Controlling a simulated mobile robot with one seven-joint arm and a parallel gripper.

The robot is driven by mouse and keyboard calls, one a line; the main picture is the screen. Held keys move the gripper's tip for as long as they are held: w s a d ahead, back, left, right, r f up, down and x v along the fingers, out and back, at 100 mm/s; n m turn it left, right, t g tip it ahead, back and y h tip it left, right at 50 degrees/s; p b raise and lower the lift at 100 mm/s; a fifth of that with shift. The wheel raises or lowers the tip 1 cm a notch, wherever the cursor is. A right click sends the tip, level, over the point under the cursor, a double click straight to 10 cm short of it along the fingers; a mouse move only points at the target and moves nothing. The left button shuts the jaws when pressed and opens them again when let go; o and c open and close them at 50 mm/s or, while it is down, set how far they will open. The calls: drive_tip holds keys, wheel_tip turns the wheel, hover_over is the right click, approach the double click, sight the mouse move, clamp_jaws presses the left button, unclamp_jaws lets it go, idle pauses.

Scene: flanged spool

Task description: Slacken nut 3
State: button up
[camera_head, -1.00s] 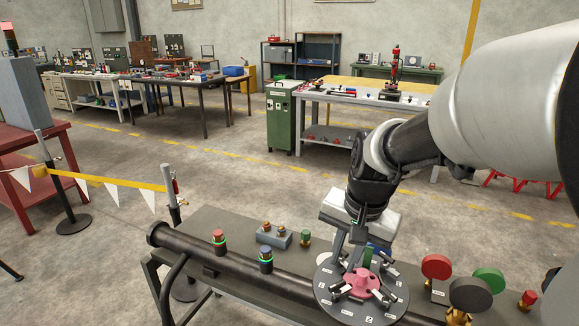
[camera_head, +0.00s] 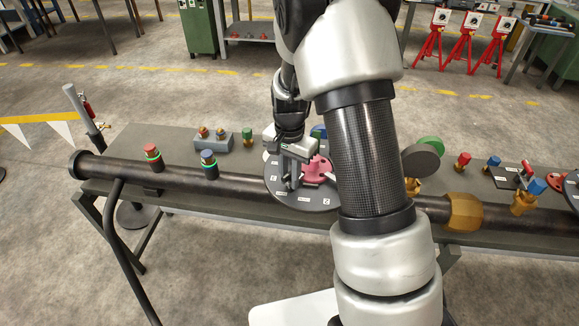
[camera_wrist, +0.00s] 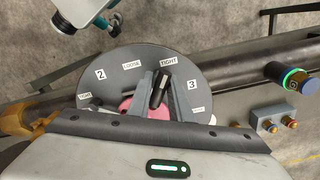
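The flanged spool's round grey plate (camera_head: 305,199) is at the bench's middle, with a pink hub (camera_head: 318,170) on it. In the wrist view the plate (camera_wrist: 98,92) carries labels 2, LOOSE, TIGHT and a 3 label (camera_wrist: 192,84). A black lever-like piece (camera_wrist: 160,89) stands beside the 3, below the TIGHT label. My gripper (camera_head: 290,180) is low over the plate's left part. In the wrist view its grey fingers (camera_wrist: 160,84) stand either side of the black piece; I cannot tell whether they press it. My gripper body hides the plate's near part and most of the hub.
A dark pipe (camera_head: 240,184) runs along the bench (camera_head: 130,140). A dark round knob (camera_head: 421,161) and brass fittings stand right.

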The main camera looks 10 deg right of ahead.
sight(290, 173)
drive_tip(key=n, duration=0.4)
drive_tip(key=shift+d+r+n, duration=0.1)
drive_tip(key=shift+r+n, duration=0.15)
drive_tip(key=shift+n, duration=0.05)
drive_tip(key=n, duration=0.3)
drive_tip(key=n+p, duration=0.1)
drive_tip(key=n, duration=0.2)
drive_tip(key=shift+r+n, duration=0.2)
drive_tip(key=shift+n, duration=0.1)
drive_tip(key=n, duration=0.3)
drive_tip(key=shift+n+p, duration=0.3)
drive_tip(key=shift+p, duration=0.05)
drive_tip(key=n+p, duration=0.1)
drive_tip(key=n, duration=0.4)
drive_tip(key=shift+p, duration=0.35)
drive_tip(key=shift+f+m+b, duration=0.35)
drive_tip(key=shift+m+b, duration=0.15)
drive_tip(key=shift+b, duration=0.1)
drive_tip(key=shift+m, duration=0.7)
wheel_tip(290, 173, up, 7)
drive_tip(key=p, duration=0.4)
drive_tip(key=shift+r+p, duration=0.2)
drive_tip(key=shift+p, duration=0.2)
